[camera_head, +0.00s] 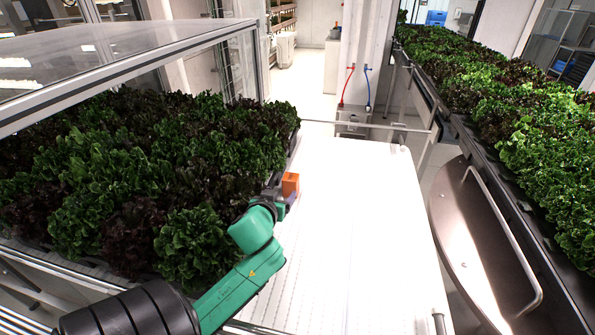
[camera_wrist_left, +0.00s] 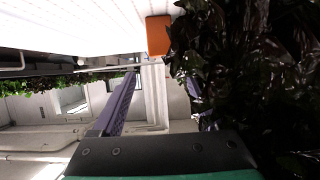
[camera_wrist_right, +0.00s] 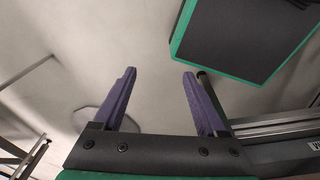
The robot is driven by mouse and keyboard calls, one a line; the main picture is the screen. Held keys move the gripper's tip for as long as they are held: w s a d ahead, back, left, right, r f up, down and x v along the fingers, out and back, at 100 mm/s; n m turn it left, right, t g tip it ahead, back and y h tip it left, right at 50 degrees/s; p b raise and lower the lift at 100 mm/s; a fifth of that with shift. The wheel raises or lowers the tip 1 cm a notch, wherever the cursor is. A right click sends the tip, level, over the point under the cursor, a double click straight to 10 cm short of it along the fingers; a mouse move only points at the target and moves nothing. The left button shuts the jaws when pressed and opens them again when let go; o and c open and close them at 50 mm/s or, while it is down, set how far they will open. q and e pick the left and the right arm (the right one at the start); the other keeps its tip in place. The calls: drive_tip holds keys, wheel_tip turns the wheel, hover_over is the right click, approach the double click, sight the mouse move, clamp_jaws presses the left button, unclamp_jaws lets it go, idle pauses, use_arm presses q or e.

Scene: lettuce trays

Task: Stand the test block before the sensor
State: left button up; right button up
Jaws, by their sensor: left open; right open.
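The orange test block (camera_head: 290,184) stands on the white table at its left edge, beside the lettuce. It also shows in the left wrist view (camera_wrist_left: 158,35), just beyond the fingertips. My left gripper (camera_head: 284,195) is close in front of the block, with its purple fingers apart and nothing seen between them. In the left wrist view, dark leaves partly cover the right finger of this gripper (camera_wrist_left: 161,76). My right gripper (camera_wrist_right: 158,72) is open and empty in the right wrist view, over the floor. I cannot make out a sensor.
The white table (camera_head: 350,240) is mostly clear to the right of the block. Dense lettuce (camera_head: 140,170) lies close on the left under a glass-topped frame (camera_head: 110,65). Another lettuce row (camera_head: 490,85) runs along the right, beside a round metal plate (camera_head: 480,240).

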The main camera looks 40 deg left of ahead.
sight(289, 181)
use_arm(q)
drive_tip(key=p+x, duration=0.1)
drive_tip(key=x, duration=0.5)
drive_tip(key=p+x, duration=0.1)
drive_tip(key=x, duration=0.4)
drive_tip(key=shift+w+a+r, duration=0.1)
drive_tip(key=shift+w+a, duration=0.25)
drive_tip(key=shift+a, duration=0.05)
drive_tip(key=shift+w+a+f, duration=0.2)
drive_tip(key=shift+w+f, duration=0.1)
drive_tip(key=shift+w, duration=0.15)
drive_tip(key=shift+s+r, duration=0.1)
drive_tip(key=c, duration=1.2)
use_arm(e)
drive_tip(key=shift+s+d+r, duration=0.25)
drive_tip(key=shift+s+r, duration=0.25)
drive_tip(key=shift+r, duration=0.05)
drive_tip(key=shift+s+d+r, duration=0.25)
drive_tip(key=shift+s+r, duration=0.2)
drive_tip(key=shift+r, duration=0.1)
